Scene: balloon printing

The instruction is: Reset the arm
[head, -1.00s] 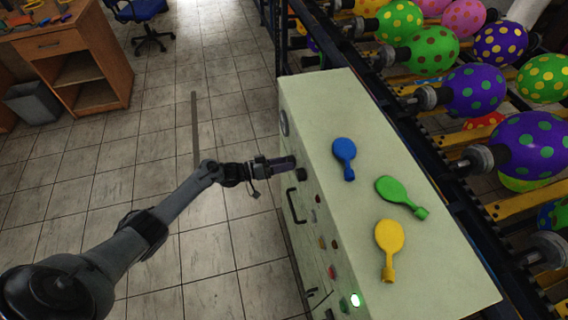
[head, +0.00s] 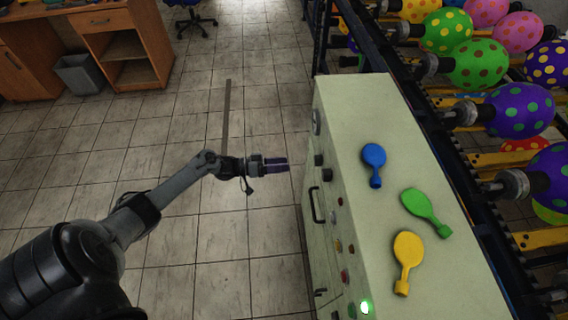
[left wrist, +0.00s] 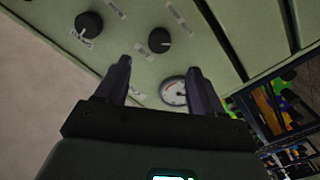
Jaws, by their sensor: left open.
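My left gripper (head: 288,165) is in the head view, just left of the pale green control cabinet (head: 350,115), with a small gap between its tips and the cabinet's side. In the left wrist view its two fingers (left wrist: 160,92) stand apart with nothing between them. Beyond them, the cabinet panel shows two black knobs, an upper left knob (left wrist: 89,24) and a middle knob (left wrist: 159,40), and a round gauge (left wrist: 174,91) partly behind the right finger. My right gripper is not in view.
Blue (head: 374,157), green (head: 422,206) and yellow (head: 407,252) flat balloons lie on the cabinet top. A green light (head: 365,307) glows on its front. Dotted balloons (head: 520,110) sit on the rack at right. The tiled floor at left is open, with a desk (head: 125,50) behind.

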